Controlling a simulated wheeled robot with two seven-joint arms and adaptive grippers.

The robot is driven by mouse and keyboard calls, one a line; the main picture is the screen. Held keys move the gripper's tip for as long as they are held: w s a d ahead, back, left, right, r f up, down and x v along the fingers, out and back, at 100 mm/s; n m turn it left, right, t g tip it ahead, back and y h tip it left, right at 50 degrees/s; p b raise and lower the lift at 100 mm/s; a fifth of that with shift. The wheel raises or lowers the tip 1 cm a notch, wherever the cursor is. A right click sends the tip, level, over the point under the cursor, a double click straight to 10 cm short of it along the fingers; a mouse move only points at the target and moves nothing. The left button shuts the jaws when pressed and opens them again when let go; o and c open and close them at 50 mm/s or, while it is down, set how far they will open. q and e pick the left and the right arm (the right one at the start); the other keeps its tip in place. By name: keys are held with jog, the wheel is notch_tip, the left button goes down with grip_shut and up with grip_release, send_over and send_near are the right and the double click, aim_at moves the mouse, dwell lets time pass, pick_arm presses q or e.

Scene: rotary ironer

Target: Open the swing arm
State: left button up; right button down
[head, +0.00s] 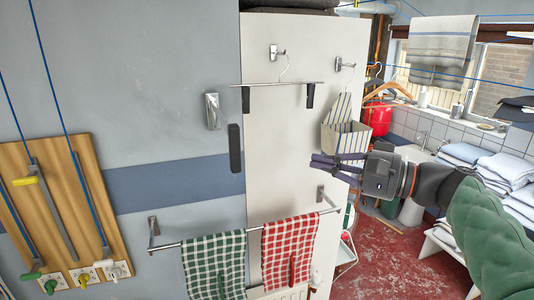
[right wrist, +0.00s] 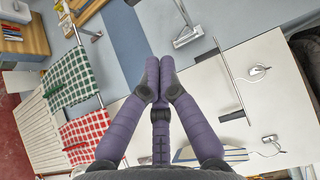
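My right gripper (head: 322,166) reaches in from the right in the head view, in front of the white panel. In the right wrist view its purple-grey fingers (right wrist: 160,72) meet at the tips with nothing seen between them. A metal rail (head: 165,246) with two wall brackets carries a green checked towel (head: 214,264) and a red checked towel (head: 290,252), below and left of the gripper. I cannot tell whether this rail is the swing arm. My left gripper is out of view.
A bar hanger with black clips (head: 278,84) and a striped peg bag (head: 343,132) hang on the white panel (head: 290,190), close to my gripper. A wooden board (head: 62,212) with blue cords is at left. Folded linen (head: 505,168) lies at right. Red floor shows below.

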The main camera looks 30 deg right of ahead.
jog(key=a+p+x, duration=0.1)
jog(key=p+x, duration=0.1)
jog(key=x, duration=0.4)
jog(key=s+a+p+x, duration=0.1)
jog(key=p+x, duration=0.1)
jog(key=x, duration=0.4)
jog(key=shift+a, duration=0.4)
